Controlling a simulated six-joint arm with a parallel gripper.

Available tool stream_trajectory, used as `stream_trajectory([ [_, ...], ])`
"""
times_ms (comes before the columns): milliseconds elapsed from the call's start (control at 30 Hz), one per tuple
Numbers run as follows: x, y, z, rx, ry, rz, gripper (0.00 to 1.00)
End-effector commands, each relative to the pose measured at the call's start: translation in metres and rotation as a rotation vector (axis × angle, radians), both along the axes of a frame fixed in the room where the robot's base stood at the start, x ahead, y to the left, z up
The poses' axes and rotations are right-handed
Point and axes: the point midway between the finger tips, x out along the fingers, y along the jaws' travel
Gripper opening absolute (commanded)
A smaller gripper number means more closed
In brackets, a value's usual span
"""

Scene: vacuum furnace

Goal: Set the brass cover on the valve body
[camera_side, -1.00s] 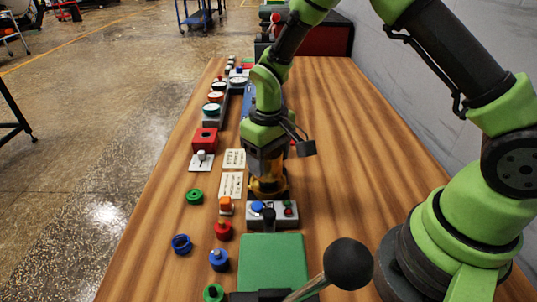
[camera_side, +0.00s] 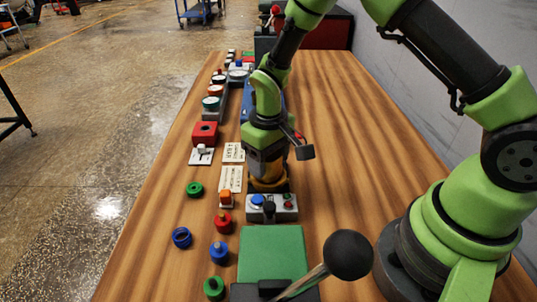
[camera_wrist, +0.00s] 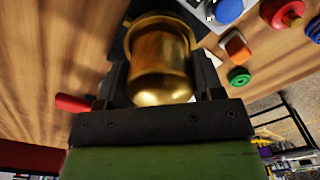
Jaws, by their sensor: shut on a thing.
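The brass cover (camera_wrist: 162,72), a shiny gold cylinder with a rounded end, sits between the fingers of my gripper (camera_wrist: 160,88) in the wrist view. My gripper is shut on it. A wider brass-coloured rim shows beyond the cover, and I cannot tell whether it belongs to the cover or to the valve body. In the side view my gripper (camera_side: 267,172) points down, low over the table, with brass (camera_side: 268,185) showing beneath it. The valve body is not clearly seen apart from the cover, so contact between them cannot be told.
A control box (camera_side: 272,207) with a blue button stands just in front of the gripper. Labels (camera_side: 231,178), an orange button (camera_side: 226,198) and a red knob (camera_side: 223,222) lie to its left. A black-balled lever (camera_side: 347,256) rises in front. The table to the right is clear.

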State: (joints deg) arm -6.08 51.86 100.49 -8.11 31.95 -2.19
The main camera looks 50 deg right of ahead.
Motion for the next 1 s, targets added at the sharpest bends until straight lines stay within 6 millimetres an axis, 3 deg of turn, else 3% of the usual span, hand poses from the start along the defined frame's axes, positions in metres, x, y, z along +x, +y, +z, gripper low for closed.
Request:
stream_trajectory([
  [933, 0.0002, 0.0000, -0.0046, 0.000, -0.001, -0.001, 0.32],
  [967, 0.0003, 0.0000, -0.0046, 0.000, -0.001, -0.001, 0.66],
  [1000, 0.0003, 0.0000, -0.0046, 0.000, -0.001, 0.000, 0.75],
])
